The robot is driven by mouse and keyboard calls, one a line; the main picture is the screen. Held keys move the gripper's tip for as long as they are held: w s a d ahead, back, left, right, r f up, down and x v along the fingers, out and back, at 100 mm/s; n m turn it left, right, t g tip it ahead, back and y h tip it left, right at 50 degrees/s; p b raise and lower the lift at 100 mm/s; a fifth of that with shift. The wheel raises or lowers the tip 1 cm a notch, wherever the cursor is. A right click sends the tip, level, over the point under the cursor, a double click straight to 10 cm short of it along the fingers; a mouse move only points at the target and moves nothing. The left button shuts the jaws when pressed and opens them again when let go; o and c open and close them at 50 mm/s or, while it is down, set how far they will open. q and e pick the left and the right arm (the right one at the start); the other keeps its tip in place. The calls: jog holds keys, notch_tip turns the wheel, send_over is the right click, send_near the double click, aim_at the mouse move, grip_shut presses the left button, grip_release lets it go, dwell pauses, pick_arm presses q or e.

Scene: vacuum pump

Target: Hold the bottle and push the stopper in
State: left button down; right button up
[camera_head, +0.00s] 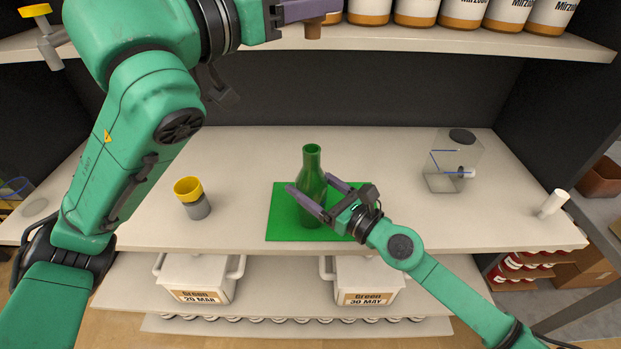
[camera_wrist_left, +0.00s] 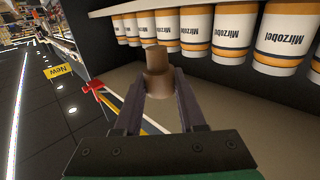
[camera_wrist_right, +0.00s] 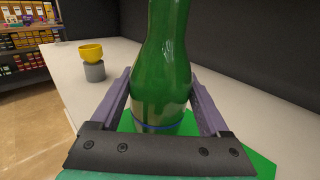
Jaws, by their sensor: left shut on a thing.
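A green bottle (camera_head: 311,182) stands upright on a green mat (camera_head: 284,226) in the middle of the shelf. My right gripper (camera_head: 311,184) is open, with its purple fingers on either side of the bottle; the bottle (camera_wrist_right: 163,65) also fills the middle of the right wrist view. My left gripper (camera_head: 312,12) is shut on a brown stopper (camera_head: 313,29), high above and behind the bottle in the head view.
A clear box with a dark round lid (camera_head: 461,137) stands at the right, and a white cylinder (camera_head: 552,204) near the right edge. White Mirzobel containers (camera_head: 415,12) line the upper shelf, close to my left gripper.

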jog(key=c, duration=0.4)
pick_arm(q)
jog(key=shift+f, duration=0.1)
notch_tip(320, 180, down, 12)
jog(key=shift+f, duration=0.15)
